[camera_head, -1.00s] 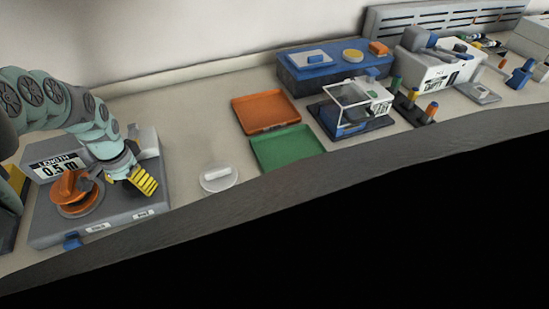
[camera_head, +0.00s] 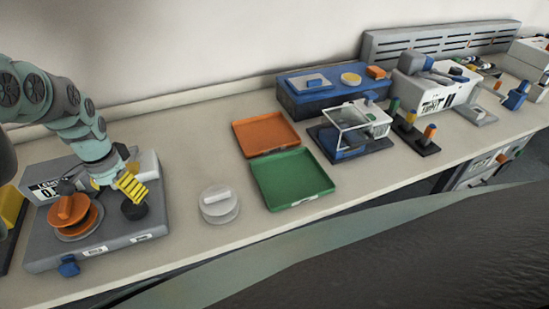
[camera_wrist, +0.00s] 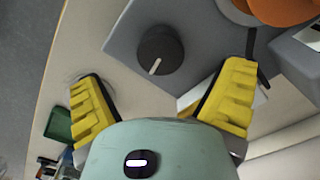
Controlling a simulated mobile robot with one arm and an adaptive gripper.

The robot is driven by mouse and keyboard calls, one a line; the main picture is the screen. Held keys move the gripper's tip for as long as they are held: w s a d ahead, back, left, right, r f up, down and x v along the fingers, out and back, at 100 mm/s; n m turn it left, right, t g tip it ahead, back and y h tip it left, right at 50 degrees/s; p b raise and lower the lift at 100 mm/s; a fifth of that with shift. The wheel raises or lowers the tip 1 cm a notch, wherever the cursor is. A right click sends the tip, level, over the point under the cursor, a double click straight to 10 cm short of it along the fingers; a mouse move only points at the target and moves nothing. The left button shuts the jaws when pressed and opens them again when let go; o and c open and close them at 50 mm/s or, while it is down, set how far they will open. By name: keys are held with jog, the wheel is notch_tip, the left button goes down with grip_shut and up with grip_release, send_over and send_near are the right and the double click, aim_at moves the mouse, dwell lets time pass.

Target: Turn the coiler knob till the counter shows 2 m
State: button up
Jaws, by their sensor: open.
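The coiler is a grey box (camera_head: 110,237) at the left of the bench, with an orange spool (camera_head: 78,217) on top. Its black knob (camera_head: 136,209) sits right of the spool; in the wrist view the knob (camera_wrist: 160,50) has a white pointer line pointing toward the lower left. The length counter (camera_head: 46,189) is partly covered by my arm; only "LENG" and a leading 0 show. My gripper (camera_head: 131,185) has yellow fingers, spread open and empty. In the wrist view my gripper (camera_wrist: 162,78) has its fingers on either side of the knob's line, short of it and not touching.
A round clear dish with a white handle (camera_head: 219,205) stands right of the coiler. Beyond it lie a green tray (camera_head: 312,198) and an orange tray (camera_head: 266,153). A blue box (camera_head: 300,100) and other devices stand farther right. A blue part (camera_head: 69,266) juts from the coiler's front.

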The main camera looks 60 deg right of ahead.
jog(key=shift+d+r, duration=0.15)
jog(key=shift+r, duration=0.45)
jog(key=shift+d, duration=0.1)
